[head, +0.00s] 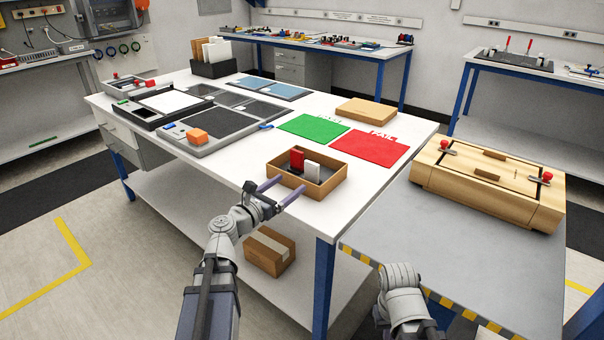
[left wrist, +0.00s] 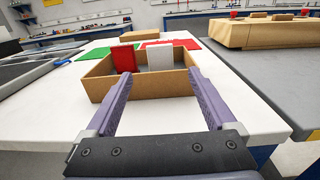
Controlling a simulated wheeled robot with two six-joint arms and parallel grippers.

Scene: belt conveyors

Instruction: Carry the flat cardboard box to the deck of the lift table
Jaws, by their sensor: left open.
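The flat cardboard box (head: 365,111) lies closed on the white workbench, behind the red mat; it also shows small at the back in the left wrist view (left wrist: 139,36). The lift table's grey deck (head: 450,255) is right of the bench, with a yellow-black striped front edge. My left gripper (head: 293,183) is open and empty at the bench's front edge, before an open-topped cardboard tray (head: 325,186). In the left wrist view its fingers point at the tray's near wall (left wrist: 150,84). Part of my right arm shows at the bottom; its gripper is out of view.
The tray holds a red and a white card. A large wooden case (head: 487,190) with red knobs covers the deck's far part; the deck's near part is bare. Green (head: 313,128) and red (head: 369,148) mats lie between tray and flat box. A taped carton (head: 269,250) sits underneath.

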